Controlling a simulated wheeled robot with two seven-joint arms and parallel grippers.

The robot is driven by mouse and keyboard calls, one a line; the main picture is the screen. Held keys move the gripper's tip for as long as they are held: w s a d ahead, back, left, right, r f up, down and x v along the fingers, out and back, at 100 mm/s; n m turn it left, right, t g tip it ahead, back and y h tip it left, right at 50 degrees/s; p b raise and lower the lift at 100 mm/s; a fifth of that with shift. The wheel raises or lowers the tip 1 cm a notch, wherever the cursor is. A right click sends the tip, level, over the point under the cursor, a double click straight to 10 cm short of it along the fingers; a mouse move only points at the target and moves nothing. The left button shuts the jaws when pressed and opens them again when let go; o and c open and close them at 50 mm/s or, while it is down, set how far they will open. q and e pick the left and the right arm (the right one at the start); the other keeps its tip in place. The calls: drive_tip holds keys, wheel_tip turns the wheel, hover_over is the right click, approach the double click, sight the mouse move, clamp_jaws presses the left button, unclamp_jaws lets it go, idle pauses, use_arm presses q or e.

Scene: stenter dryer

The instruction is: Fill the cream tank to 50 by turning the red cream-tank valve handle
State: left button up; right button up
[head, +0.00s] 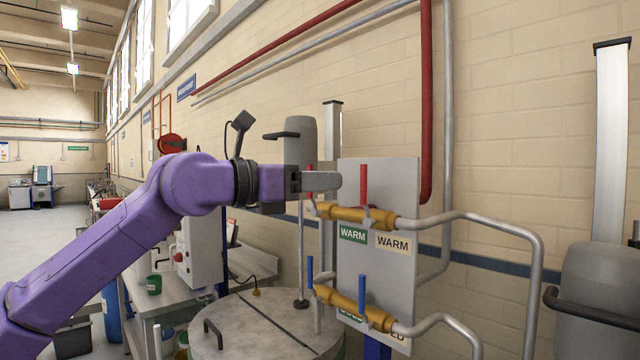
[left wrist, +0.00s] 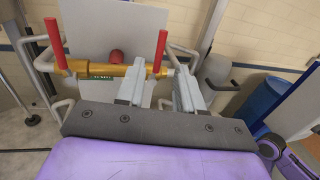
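A grey valve panel carries a brass warm pipe with two upright red handles. I cannot tell any contact. No tank level reading is legible. My right gripper is not in view.
Below are blue handles (head: 364,292) on a second brass pipe. A round grey lidded vessel (head: 250,332) stands below the panel. Bent grey pipes (head: 500,222) run right, near a grey tank (head: 600,275). A bench (head: 180,285) stands at left.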

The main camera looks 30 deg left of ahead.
sight(361, 178)
use_arm(q)
drive_tip(key=shift+p+x, duration=1.35)
drive_tip(key=shift+x, duration=3)
drive_tip(key=shift+w+d, duration=0.2)
drive_tip(key=shift+w, duration=0.1)
clamp_jaws()
